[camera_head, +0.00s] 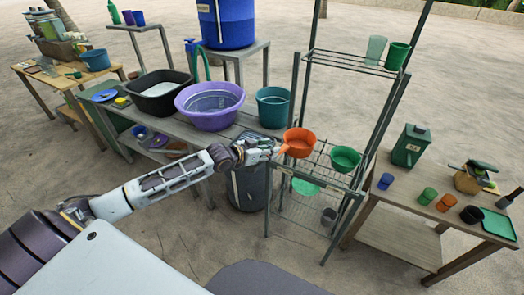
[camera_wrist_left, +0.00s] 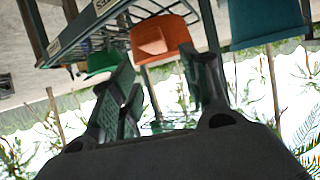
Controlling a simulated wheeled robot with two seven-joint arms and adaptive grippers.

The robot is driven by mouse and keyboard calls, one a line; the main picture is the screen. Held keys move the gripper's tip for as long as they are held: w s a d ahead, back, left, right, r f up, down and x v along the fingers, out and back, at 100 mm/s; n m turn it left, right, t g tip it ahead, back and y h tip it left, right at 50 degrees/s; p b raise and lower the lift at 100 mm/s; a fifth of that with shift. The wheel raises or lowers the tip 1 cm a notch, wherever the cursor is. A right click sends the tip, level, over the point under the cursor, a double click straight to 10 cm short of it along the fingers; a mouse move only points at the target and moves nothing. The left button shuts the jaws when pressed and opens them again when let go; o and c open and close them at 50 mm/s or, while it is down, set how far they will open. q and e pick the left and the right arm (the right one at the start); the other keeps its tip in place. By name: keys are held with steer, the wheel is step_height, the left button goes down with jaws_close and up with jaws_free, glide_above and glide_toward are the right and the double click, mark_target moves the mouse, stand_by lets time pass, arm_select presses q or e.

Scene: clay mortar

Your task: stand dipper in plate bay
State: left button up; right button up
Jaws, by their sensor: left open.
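An orange dipper (camera_head: 299,142) is at the left part of the wire rack's middle level, its bowl mouth facing up. Its short handle points left toward my left gripper (camera_head: 277,149). In the left wrist view the orange dipper (camera_wrist_left: 162,40) is beyond the fingers of the left gripper (camera_wrist_left: 165,88), which are apart with nothing clearly between them. I cannot tell whether a finger touches the handle. A green dipper (camera_head: 345,158) is at the right of the same rack level. The wire rack (camera_head: 318,178) carries a label on its front rail; which part is the plate bay is unclear. My right gripper is not seen.
A purple basin (camera_head: 210,118), black basin (camera_head: 160,104) and teal bucket (camera_head: 273,122) stand on the table left of the rack. A dark bin (camera_head: 247,188) stands below my left forearm. The right table (camera_head: 400,197) holds several cups and a green canister (camera_head: 410,146).

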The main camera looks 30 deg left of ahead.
arm_select(q)
steer(key=shift+v, duration=1.65)
